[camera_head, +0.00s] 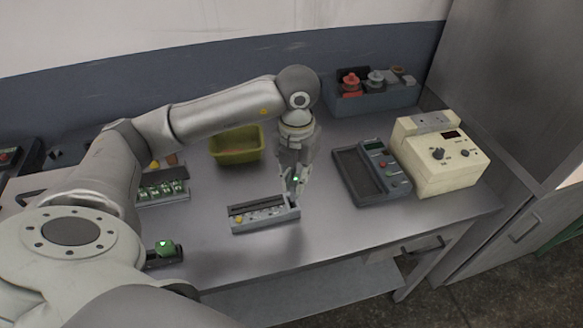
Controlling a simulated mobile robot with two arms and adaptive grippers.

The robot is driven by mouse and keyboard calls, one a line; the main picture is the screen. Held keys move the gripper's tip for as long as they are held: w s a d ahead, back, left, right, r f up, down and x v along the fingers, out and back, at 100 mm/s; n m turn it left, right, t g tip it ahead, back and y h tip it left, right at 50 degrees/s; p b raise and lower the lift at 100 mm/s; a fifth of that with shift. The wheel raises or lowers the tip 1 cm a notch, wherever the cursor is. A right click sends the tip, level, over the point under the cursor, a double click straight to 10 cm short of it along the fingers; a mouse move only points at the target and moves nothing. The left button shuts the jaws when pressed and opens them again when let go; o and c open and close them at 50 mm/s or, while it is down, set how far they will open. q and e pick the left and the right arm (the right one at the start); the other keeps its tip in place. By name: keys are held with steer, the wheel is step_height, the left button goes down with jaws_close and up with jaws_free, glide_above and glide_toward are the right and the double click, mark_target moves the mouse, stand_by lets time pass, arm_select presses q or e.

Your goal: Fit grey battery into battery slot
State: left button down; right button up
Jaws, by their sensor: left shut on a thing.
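My left gripper (294,186) points down, with its fingers close together just above the right end of a small grey device (265,214). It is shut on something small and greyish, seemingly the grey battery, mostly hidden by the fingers. I cannot tell whether it touches the device. The device has a dark strip along its back and a yellow button at its left. I cannot clearly make out the battery slot. My right gripper is not in view.
A yellow-green bin (237,156) stands behind the device. To the right are a dark tester (371,174) and a cream instrument box (437,160). A grey-blue box (374,98) with knobs is at the back. A rack (163,190) with green lights is left. Bare tabletop (330,235) lies in front right.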

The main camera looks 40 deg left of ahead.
mark_target(291, 182)
arm_select(q)
steer(key=f+n+b, duration=0.1)
steer(key=n, duration=0.1)
steer(key=a+f+n+b, duration=0.1)
steer(key=f+n, duration=0.1)
steer(key=n, duration=0.1)
steer(key=w+a+f+n+b, duration=0.1)
steer(key=n, duration=0.1)
steer(key=shift+f+n, duration=0.25)
steer(key=shift+n, duration=0.15)
steer(key=shift+r, duration=0.2)
stand_by(0.5)
steer(key=shift+f, duration=0.3)
steer(key=shift+f+b, duration=1.4)
steer(key=shift+f, duration=0.3)
stand_by(1.0)
